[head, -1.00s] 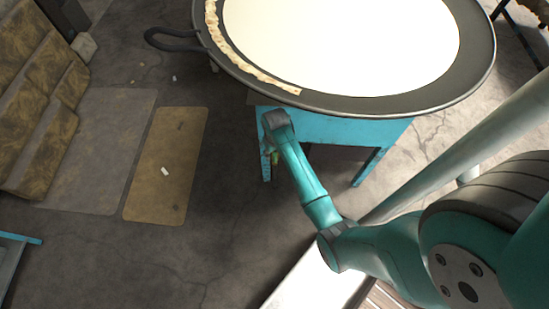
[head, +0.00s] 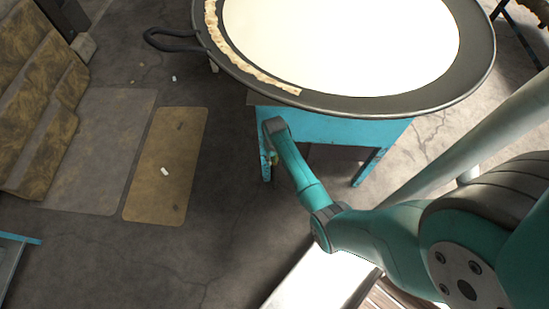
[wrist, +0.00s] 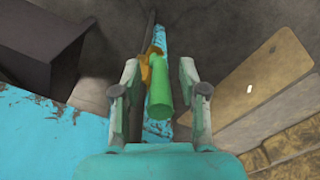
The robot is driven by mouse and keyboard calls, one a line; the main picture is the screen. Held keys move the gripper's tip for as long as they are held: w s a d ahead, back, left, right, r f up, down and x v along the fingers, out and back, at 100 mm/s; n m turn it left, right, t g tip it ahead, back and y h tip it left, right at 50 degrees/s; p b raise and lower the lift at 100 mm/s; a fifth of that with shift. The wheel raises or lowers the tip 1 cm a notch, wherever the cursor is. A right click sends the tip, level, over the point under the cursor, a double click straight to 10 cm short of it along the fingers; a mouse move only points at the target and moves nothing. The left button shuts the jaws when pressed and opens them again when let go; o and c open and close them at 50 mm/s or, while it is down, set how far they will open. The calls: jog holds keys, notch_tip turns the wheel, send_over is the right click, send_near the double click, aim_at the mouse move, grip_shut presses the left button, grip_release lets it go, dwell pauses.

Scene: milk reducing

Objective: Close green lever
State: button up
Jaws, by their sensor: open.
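The green lever (wrist: 160,92) shows in the wrist view as a rounded green handle with an orange-yellow part at its far end. It lies beside the blue stand's leg. My gripper (wrist: 160,82) is open, with one finger on each side of the lever and visible gaps between. In the head view, my arm reaches down to the front left corner of the blue stand (head: 330,127). The lever and the fingers are mostly hidden there behind my arm.
A large black pan (head: 480,60) of white liquid sits above the stand, its handle (head: 170,42) at the left. A dark box (wrist: 40,60) shows in the wrist view. Brown mats (head: 165,165) lie on the floor, and a patterned sofa (head: 35,110) stands at the left.

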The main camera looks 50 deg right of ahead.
jog(key=shift+f, duration=0.3)
grip_shut()
